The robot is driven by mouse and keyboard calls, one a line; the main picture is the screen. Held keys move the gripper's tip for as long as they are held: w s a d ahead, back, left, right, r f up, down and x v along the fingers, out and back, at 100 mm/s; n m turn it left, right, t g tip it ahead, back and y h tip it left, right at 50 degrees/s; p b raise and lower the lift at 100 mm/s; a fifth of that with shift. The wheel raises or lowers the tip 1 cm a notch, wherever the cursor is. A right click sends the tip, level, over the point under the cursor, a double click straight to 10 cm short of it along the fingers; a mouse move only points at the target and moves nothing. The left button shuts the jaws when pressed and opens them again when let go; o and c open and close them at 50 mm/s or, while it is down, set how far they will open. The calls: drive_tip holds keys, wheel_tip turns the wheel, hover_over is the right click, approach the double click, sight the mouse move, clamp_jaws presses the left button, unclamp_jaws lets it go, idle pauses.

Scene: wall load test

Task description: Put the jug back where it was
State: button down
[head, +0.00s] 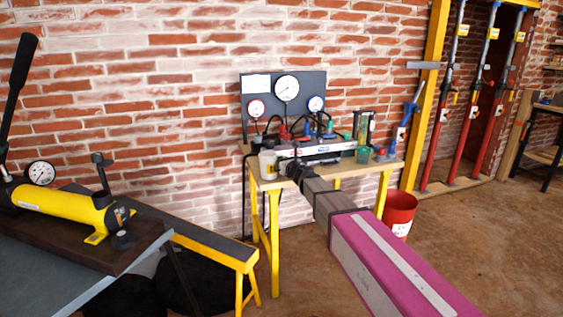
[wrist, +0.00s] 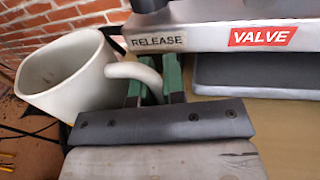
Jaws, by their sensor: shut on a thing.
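The jug is white with a loop handle, and it fills the left of the wrist view (wrist: 62,82). In the head view it is small, at the left front of the yellow-legged table (head: 268,165). My gripper (wrist: 155,82) has its green-padded fingers shut on the jug's handle, and in the head view its dark end (head: 294,169) is just right of the jug. The jug's mouth looks open and empty at its upper part. Its base is partly hidden, and I cannot tell whether it touches the tabletop.
A metal panel labelled RELEASE and VALVE (wrist: 220,38) lies close behind my fingers. The gauge board (head: 284,98) stands at the table's back. A green cup (head: 363,154) stands right on the table, and a red bucket (head: 399,211) is on the floor beside it.

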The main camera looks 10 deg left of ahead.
drive_tip(key=shift+f, duration=0.15)
drive_tip(key=c, duration=1.2)
unclamp_jaws()
